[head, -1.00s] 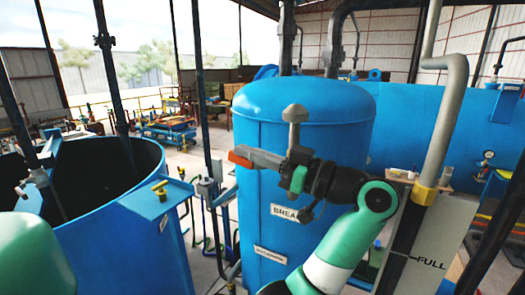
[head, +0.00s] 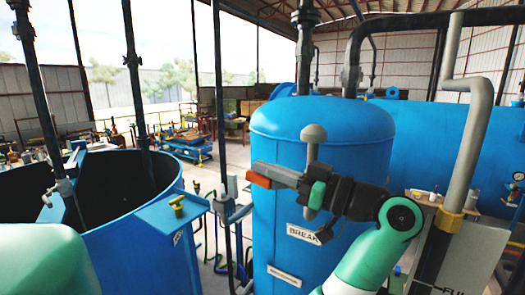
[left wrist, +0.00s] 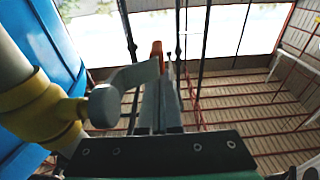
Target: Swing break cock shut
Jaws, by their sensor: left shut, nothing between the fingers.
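In the left wrist view, a grey bent lever with a round knob (left wrist: 103,105) lies beside the left gripper's fingers (left wrist: 158,60), which are shut and empty. I cannot tell whether they touch. A yellow collar on a grey pipe (left wrist: 42,108) is left of the knob. My right gripper is not in view.
The blue tank (head: 340,130) stands close behind the gripper. A bent grey pipe (head: 465,150) with a yellow collar stands at right, beside a plate marked FULL (head: 470,250).

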